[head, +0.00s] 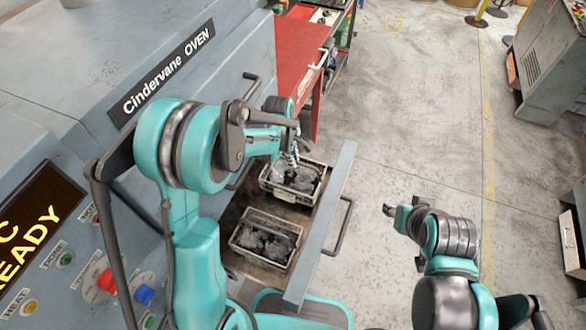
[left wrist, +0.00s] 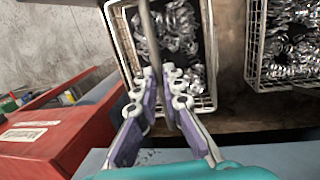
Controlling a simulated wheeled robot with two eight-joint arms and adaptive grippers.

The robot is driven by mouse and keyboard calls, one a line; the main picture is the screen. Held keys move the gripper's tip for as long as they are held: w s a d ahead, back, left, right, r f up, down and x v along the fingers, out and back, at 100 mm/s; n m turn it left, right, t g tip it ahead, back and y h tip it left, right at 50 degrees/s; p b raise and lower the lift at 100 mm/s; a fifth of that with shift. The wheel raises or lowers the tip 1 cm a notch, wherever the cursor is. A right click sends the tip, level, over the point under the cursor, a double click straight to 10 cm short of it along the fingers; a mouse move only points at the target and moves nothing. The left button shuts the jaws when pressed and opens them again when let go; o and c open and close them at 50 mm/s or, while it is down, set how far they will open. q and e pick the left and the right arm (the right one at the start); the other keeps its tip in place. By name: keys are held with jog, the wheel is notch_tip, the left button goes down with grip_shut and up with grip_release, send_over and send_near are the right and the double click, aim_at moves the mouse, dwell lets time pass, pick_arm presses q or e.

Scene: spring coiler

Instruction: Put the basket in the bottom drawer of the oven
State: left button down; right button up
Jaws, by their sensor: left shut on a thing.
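The oven (head: 60,100) is at the left, with its bottom drawer (head: 320,225) pulled out. The far wire basket (head: 288,196), filled with shiny coiled metal pieces, is within the drawer outline; I cannot tell whether it rests on the floor. My left gripper (head: 293,160) is above it. In the left wrist view, my left gripper (left wrist: 166,88) is shut on the thin handle of this basket (left wrist: 213,60). A second, similar basket (head: 262,259) sits in the near part of the drawer. My right gripper (head: 392,211) is out over the floor, apart from both baskets; its finger opening is unclear.
A red workbench (head: 300,50) stands just beyond the drawer. The drawer's grey front panel and handle (head: 340,228) stick out toward the right. The concrete floor (head: 410,120) to the right is clear. A grey machine (head: 553,70) stands at far right.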

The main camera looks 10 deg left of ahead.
aim_at(295, 172)
pick_arm(q)
jog(key=shift+f+b, duration=0.65)
jog(key=shift+f, duration=1.65)
jog(key=shift+f, duration=0.1)
jog(key=c, duration=1.6)
grip_release()
jog(key=shift+c, duration=0.2)
